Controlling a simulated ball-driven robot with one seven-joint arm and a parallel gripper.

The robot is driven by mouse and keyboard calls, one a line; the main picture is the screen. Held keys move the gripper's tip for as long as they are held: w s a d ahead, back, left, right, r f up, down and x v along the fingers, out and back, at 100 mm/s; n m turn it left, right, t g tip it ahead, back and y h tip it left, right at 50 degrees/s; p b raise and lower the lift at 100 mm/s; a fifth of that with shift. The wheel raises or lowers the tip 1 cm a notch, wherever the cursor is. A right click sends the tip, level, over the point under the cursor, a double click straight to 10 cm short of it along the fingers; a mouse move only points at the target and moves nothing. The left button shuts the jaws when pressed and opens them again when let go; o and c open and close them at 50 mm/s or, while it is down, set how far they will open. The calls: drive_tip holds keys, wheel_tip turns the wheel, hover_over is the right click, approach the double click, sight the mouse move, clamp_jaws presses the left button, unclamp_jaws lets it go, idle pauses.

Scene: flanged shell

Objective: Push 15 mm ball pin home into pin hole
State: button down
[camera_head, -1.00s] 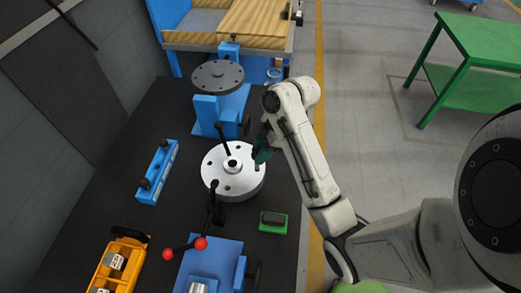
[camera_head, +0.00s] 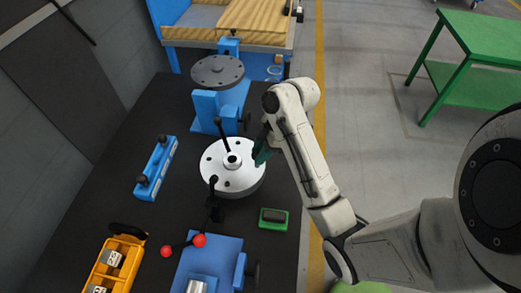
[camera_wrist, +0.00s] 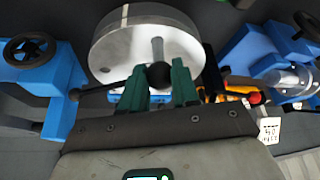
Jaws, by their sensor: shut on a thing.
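The flanged shell is a round silver disc (camera_head: 222,182) with a raised hub and several holes around its rim, standing on the dark bench. My gripper (camera_head: 262,153) is over the right edge of the disc. In the wrist view, my gripper's green fingers (camera_wrist: 160,86) are shut on the ball pin, whose dark ball (camera_wrist: 158,74) shows between them. A pale shaft seems to run from the ball toward the silver disc (camera_wrist: 120,50). The pin hole and the pin's tip cannot be made out, so how deep the pin sits is unclear.
A black lever (camera_head: 221,134) rises near the hub. A blue fixture with a dark disc (camera_head: 217,70) stands behind. A blue bar (camera_head: 156,169), yellow tray (camera_head: 103,272), green box (camera_head: 273,219) and blue vise (camera_head: 214,262) surround the shell. Bare bench lies left.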

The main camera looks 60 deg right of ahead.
drive_tip(key=shift+f+b, duration=1)
drive_tip(key=shift+f, duration=0.6)
drive_tip(key=c, duration=0.8)
unclamp_jaws()
drive_tip(key=shift+o, duration=0.2)
drive_tip(key=shift+r, duration=0.15)
